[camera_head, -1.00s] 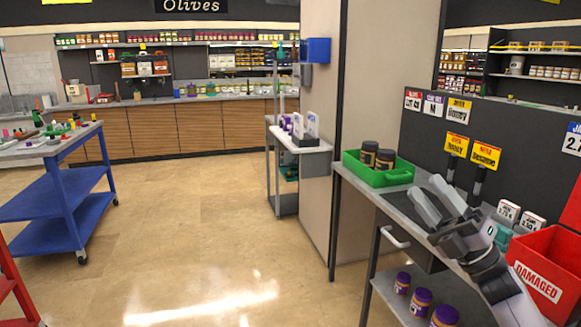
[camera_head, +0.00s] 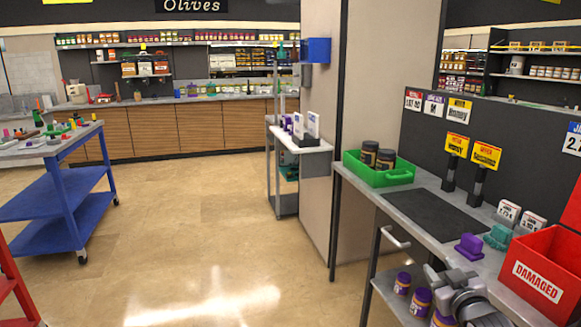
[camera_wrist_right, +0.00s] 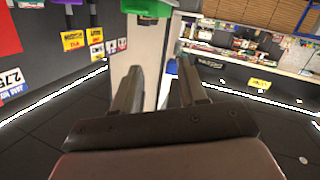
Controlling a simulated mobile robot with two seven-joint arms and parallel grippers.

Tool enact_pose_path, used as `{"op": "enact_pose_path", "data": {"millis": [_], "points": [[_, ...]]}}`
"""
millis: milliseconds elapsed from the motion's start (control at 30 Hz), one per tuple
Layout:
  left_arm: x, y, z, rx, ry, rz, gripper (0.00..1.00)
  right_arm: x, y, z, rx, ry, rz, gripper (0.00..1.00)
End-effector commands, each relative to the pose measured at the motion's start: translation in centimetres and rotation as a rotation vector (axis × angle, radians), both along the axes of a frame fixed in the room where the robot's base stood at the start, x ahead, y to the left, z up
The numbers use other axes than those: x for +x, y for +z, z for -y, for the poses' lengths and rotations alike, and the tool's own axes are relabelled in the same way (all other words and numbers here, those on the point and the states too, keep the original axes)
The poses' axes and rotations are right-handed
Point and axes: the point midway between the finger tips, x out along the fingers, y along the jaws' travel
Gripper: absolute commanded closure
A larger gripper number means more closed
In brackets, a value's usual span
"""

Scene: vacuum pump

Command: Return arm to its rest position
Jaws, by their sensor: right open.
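My right gripper (camera_head: 447,276) is at the lower right of the head view, low in front of the workbench (camera_head: 408,208) and beside its lower shelf. In the right wrist view its two fingers (camera_wrist_right: 157,88) stand apart with nothing between them. The arm behind it runs off the bottom edge of the head view. My left gripper is not in view.
A green tray (camera_head: 350,167) with two dark jars stands on the bench. A purple block (camera_head: 469,247), a teal block (camera_head: 499,237) and a red "DAMAGED" bin (camera_head: 549,257) are at right. Purple-lidded jars (camera_head: 402,283) sit below. Open floor lies left.

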Motion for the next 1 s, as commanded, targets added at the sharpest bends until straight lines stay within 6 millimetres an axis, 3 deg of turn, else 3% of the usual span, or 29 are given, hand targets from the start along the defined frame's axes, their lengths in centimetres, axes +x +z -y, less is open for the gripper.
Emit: {"op": "enact_pose_path", "data": {"millis": [33, 200, 500, 700, 800, 1000], "points": [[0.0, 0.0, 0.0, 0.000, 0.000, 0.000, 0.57, -1.6, -2.4, -1.1, 0.009, 0.016, -0.035, 0.58], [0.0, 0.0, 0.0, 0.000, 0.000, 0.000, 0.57, -7.5, -9.1, -4.3, 0.046, 0.061, -0.141, 0.58], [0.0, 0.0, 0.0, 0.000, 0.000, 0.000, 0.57, -20.2, -17.6, -9.5, 0.141, 0.116, -0.331, 0.58], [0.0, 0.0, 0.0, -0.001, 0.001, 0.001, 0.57, -28.4, -20.3, -12.0, 0.209, 0.126, -0.443, 0.58], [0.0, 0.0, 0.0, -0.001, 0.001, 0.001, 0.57, -31.2, -20.8, -12.8, 0.233, 0.125, -0.481, 0.58], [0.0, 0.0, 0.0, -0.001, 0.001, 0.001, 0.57, -33.7, -21.1, -13.4, 0.255, 0.122, -0.515, 0.58]]}}
